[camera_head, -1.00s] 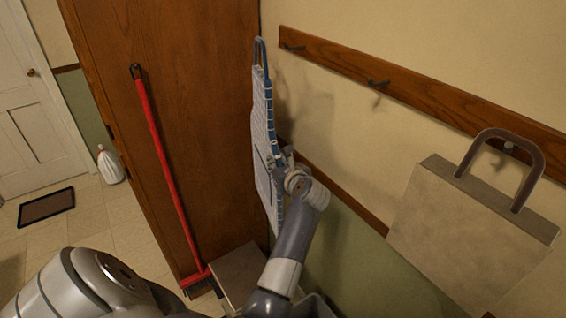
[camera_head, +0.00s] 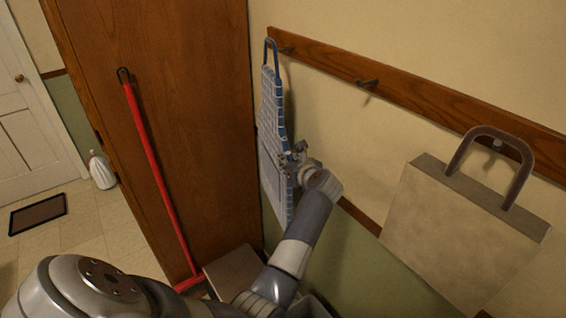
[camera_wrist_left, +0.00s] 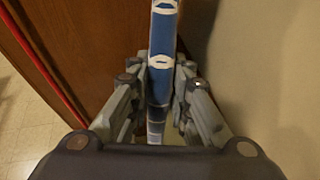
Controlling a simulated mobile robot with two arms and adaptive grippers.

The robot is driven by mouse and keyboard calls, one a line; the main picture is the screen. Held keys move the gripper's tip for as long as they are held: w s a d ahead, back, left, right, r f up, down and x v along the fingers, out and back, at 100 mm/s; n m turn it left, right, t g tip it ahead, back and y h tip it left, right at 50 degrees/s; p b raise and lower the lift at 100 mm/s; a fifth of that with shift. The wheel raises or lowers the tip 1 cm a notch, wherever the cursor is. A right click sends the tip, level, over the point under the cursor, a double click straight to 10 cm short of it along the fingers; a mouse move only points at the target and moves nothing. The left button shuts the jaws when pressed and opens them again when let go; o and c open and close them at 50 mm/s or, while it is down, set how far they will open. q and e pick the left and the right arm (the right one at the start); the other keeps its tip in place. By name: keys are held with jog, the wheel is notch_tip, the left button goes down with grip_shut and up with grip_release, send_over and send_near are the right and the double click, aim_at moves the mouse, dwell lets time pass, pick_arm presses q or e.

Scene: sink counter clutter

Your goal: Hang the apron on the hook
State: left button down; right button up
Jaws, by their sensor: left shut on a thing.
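The apron (camera_head: 271,140), blue and white checked with a blue neck loop (camera_head: 266,56) at its top, hangs upright close to the wall. My left gripper (camera_head: 297,157) is shut on the apron's right edge about midway down. In the left wrist view the gripper (camera_wrist_left: 162,72) has a finger on each side of the apron's blue and white edge (camera_wrist_left: 163,30). The leftmost dark hook (camera_head: 287,49) on the wooden rail is right beside the loop; I cannot tell whether the loop is around it. My right gripper is not in view.
The wooden rail (camera_head: 430,98) has a free hook (camera_head: 367,82) in the middle. A beige bag (camera_head: 465,230) hangs farther right. A tall wooden cabinet (camera_head: 190,100) stands left of the apron, with a red-handled broom (camera_head: 153,160) against it. A box (camera_head: 232,268) sits below.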

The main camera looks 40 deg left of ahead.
pick_arm(q)
jog(key=shift+w+d+f+b, duration=0.2)
jog(key=shift+w+f+b, duration=0.1)
jog(key=shift+w+b, duration=0.35)
jog(key=shift+w+d+f+b, duration=0.15)
jog(key=shift+w+f+b, duration=0.1)
jog(key=shift+w+b, duration=0.45)
jog(key=shift+w+d+f+b, duration=0.25)
jog(key=shift+w+b, duration=0.25)
jog(key=shift+b, duration=0.3)
jog(key=c, duration=1.4)
grip_release()
jog(key=shift+f, duration=0.1)
notch_tip(320, 180, up, 10)
